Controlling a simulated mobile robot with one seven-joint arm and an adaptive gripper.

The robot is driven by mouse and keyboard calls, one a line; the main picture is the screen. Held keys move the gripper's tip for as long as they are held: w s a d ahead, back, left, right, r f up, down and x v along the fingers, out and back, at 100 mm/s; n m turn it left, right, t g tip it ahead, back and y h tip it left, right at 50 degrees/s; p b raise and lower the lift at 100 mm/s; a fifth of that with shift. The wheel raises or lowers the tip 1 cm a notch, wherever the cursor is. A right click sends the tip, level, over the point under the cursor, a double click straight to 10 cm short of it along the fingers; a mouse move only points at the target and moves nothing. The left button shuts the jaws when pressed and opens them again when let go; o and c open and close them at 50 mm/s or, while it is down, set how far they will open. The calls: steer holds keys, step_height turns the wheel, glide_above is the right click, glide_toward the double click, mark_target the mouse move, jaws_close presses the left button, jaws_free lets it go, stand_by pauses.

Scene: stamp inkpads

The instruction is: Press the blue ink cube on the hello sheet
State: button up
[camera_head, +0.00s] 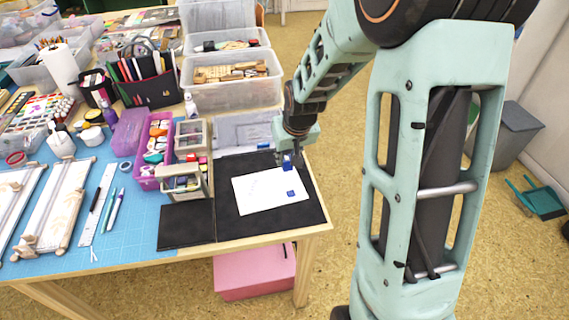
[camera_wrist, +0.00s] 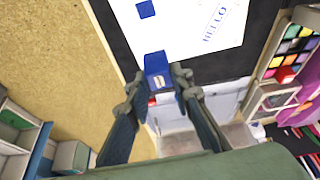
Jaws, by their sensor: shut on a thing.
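The blue ink cube (camera_wrist: 157,67) is between the fingertips of my gripper (camera_wrist: 158,84) in the wrist view. My gripper is shut on it. In the head view the cube (camera_head: 286,163) shows below my gripper (camera_head: 287,154), at the sheet's upper right edge. The white hello sheet (camera_head: 258,194) lies on a black mat. I cannot tell whether the cube touches anything below.
The black mat (camera_head: 228,225) lies at the table's right front corner. Clear organisers (camera_head: 184,182) and a purple bin (camera_head: 152,150) stand left of the sheet. Clear boxes (camera_head: 237,78) stand behind. Floor is open right of the table.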

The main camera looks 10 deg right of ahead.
mark_target(287, 169)
steer(key=shift+f+b, duration=2.1)
steer(key=shift+f, duration=0.8)
steer(key=shift+f+b, duration=0.45)
steer(key=shift+f, duration=0.1)
steer(key=shift+s+f, duration=0.1)
steer(key=shift+s, duration=0.05)
steer(key=shift+r, duration=0.2)
steer(key=shift+r+p, duration=0.3)
steer(key=shift+r, duration=0.15)
steer(key=shift+r+p, duration=0.35)
steer(key=shift+r, duration=0.1)
steer(key=shift+r+p, duration=1.7)
steer(key=shift+r, duration=0.65)
